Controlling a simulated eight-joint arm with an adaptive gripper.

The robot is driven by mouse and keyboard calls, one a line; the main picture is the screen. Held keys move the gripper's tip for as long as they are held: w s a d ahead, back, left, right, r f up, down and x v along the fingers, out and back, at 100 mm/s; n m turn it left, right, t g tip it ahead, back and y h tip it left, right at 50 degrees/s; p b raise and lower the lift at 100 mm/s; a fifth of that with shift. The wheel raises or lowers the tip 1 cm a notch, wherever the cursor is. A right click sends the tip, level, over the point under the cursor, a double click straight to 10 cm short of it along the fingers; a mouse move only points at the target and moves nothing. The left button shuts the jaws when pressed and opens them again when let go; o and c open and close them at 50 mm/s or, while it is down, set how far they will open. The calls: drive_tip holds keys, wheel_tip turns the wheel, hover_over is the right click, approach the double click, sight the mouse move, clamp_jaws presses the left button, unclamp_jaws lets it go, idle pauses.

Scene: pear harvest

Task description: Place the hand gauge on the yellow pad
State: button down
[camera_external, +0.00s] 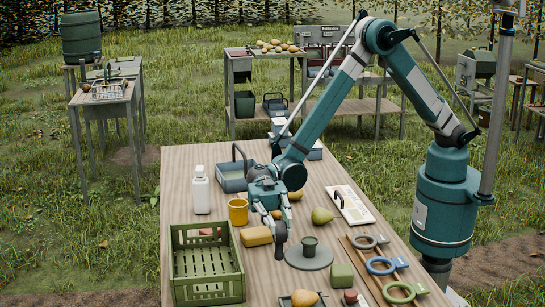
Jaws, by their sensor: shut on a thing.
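My gripper (275,220) points down over the middle of the table. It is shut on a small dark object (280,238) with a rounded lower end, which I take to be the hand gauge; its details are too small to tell. The object hangs just right of a yellow block (256,236), the most pad-like yellow thing I see. Whether the object touches the table is unclear. The fingers partly hide the area behind them.
A green crate (207,262), white bottle (201,190) and yellow cup (238,212) stand left. A grey round base (309,256) with a post, a pear (322,215), a green block (342,276) and ring-ended tools (382,266) lie right.

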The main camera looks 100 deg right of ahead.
drive_tip(key=d+r+p, duration=0.1)
drive_tip(key=d+r, duration=0.1)
drive_tip(key=d, duration=1.1)
drive_tip(key=s+d+r, duration=0.1)
drive_tip(key=d+r, duration=0.1)
drive_tip(key=d, duration=1.1)
drive_tip(key=shift+r+p, duration=0.25)
drive_tip(key=shift+p, duration=0.1)
wheel_tip(320, 180, down, 6)
drive_tip(key=b, duration=0.1)
drive_tip(key=shift+f, duration=0.15)
drive_tip(key=shift+f+b, duration=0.65)
drive_tip(key=shift+f, duration=1.2)
drive_tip(key=shift+f, duration=0.15)
drive_tip(key=c, duration=2.7)
unclamp_jaws()
drive_tip(key=o, duration=0.5)
drive_tip(key=shift+c, duration=0.2)
